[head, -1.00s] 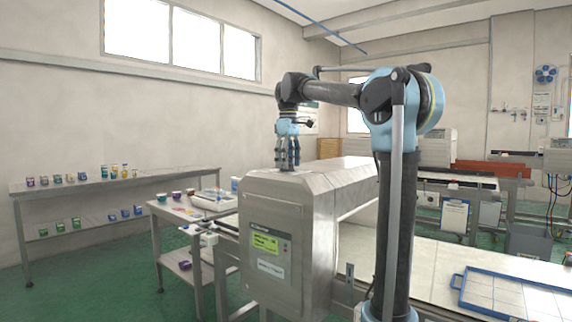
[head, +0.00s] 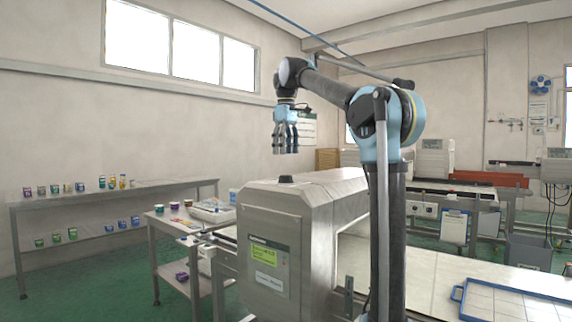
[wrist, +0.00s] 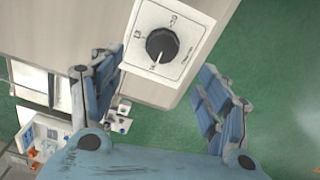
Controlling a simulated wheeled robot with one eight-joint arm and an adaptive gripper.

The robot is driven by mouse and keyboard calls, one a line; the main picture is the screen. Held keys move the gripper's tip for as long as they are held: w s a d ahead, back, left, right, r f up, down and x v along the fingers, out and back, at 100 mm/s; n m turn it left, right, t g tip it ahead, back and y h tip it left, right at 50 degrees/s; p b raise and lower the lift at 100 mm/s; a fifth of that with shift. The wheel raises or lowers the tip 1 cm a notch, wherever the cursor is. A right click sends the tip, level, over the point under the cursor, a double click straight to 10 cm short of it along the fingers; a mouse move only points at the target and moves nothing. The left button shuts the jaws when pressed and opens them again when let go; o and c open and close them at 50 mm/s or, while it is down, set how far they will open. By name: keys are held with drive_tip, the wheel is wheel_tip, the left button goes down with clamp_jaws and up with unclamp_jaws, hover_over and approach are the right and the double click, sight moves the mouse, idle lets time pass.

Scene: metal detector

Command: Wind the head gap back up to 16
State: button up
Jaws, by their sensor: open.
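The metal detector's head (head: 320,215) is a grey steel housing with a yellow-green label on its front. Its black round knob (head: 286,178) stands on the top face. In the wrist view the knob (wrist: 162,45) sits on a white dial plate (wrist: 195,45) with numbers around it. A pale pointer line on the knob faces the lower side of the picture, towards a small label there that I cannot read surely. My gripper (head: 286,149) hangs fingers down above the knob, clear of it. In the wrist view my gripper (wrist: 160,72) is open and empty, its fingers spread.
A side table (head: 172,222) with cups and a tray stands left of the detector. A long shelf (head: 110,195) with small jars is along the wall. A blue-rimmed tray (head: 500,300) lies at lower right. Air around my gripper is clear.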

drive_tip(key=shift+r, duration=1.55)
drive_tip(key=s+d+f+m+t+y, duration=0.1)
drive_tip(key=s+d+f+m, duration=0.15)
drive_tip(key=d+f, duration=0.4)
drive_tip(key=s+d+f+m+t, duration=0.1)
drive_tip(key=s+d+f+m, duration=0.15)
drive_tip(key=d, duration=0.65)
drive_tip(key=s+d+f+m+t+y, duration=0.1)
drive_tip(key=s+d+f+m, duration=0.1)
drive_tip(key=s+d+f, duration=0.4)
drive_tip(key=s+f+m, duration=0.1)
drive_tip(key=s+f, duration=0.6)
drive_tip(key=f, duration=0.5)
drive_tip(key=s+f+m+h, duration=0.1)
drive_tip(key=s+f+m, duration=0.1)
drive_tip(key=s+f, duration=0.5)
drive_tip(key=s+f+m+h, duration=0.1)
drive_tip(key=s+f, duration=0.6)
drive_tip(key=f, duration=1.1)
drive_tip(key=shift+s+a+m+g, duration=0.25)
drive_tip(key=shift+m+g, duration=0.15)
drive_tip(key=shift+m, duration=0.2)
